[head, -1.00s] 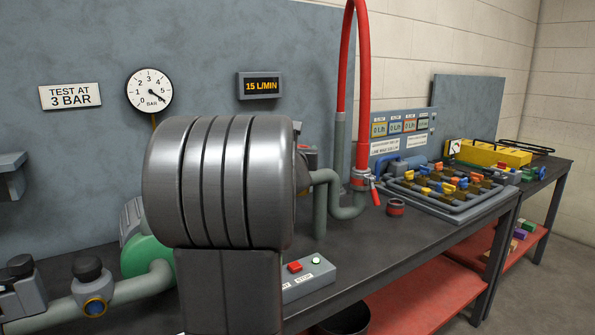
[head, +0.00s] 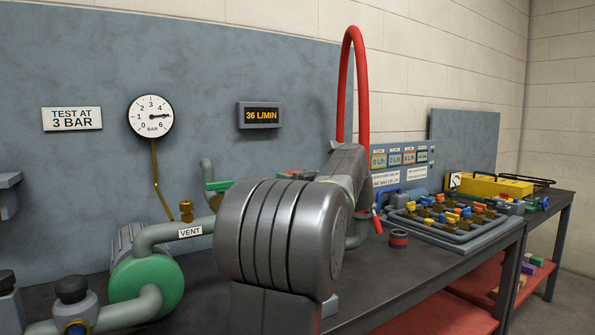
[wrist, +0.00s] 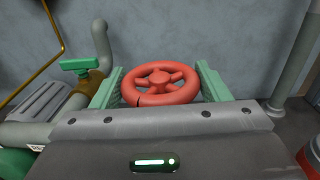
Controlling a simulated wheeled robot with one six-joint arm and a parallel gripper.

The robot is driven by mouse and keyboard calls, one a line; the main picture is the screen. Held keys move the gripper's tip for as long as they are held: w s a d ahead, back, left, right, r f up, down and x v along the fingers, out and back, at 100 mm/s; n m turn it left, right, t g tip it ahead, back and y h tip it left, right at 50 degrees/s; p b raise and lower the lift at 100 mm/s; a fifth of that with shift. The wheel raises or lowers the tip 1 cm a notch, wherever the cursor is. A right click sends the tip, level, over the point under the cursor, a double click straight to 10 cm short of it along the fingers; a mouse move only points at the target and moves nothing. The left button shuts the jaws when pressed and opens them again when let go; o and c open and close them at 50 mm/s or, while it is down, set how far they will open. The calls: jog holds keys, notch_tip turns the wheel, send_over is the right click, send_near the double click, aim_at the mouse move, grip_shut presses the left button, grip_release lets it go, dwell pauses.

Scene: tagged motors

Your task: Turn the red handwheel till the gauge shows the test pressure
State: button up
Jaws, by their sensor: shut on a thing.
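In the wrist view the red handwheel (wrist: 160,83) sits between the two green fingers of my gripper (wrist: 159,76), which is shut on its rim from both sides. The round white gauge (head: 151,116) is on the grey wall panel. Its needle points right, at about 5 bar. The sign (head: 72,118) left of it reads TEST AT 3 BAR. The display (head: 260,115) reads 36 L/MIN.
A green-handled valve (wrist: 82,65) is on a pipe left of the handwheel. A red hose (head: 361,70) rises behind my arm. A rack of coloured valves (head: 450,215) is at right.

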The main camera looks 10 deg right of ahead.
jog(key=shift+r+n+g+y+p, duration=0.15)
jog(key=shift+n+g+y+p, duration=0.85)
jog(key=shift+p, duration=0.8)
jog(key=shift+r+n+g+y+p, duration=0.15)
jog(key=shift+n+g+y+p, duration=0.4)
jog(key=shift+y+p, duration=1)
jog(key=shift+f+n+g+y+p, duration=0.1)
jog(key=shift+n+g+y+p, duration=0.25)
jog(key=shift+p, duration=0.7)
jog(key=shift+f+n+g+p, duration=0.3)
jog(key=shift+n+p, duration=0.2)
jog(key=shift+p, duration=0.15)
jog(key=o, duration=1)
jog(key=shift+r, duration=0.1)
jog(key=p+v, duration=0.1)
jog(key=v, duration=1.2)
jog(key=shift+s+d+f, duration=0.2)
jog(key=shift+d+f, duration=0.05)
jog(key=shift+d, duration=0.1)
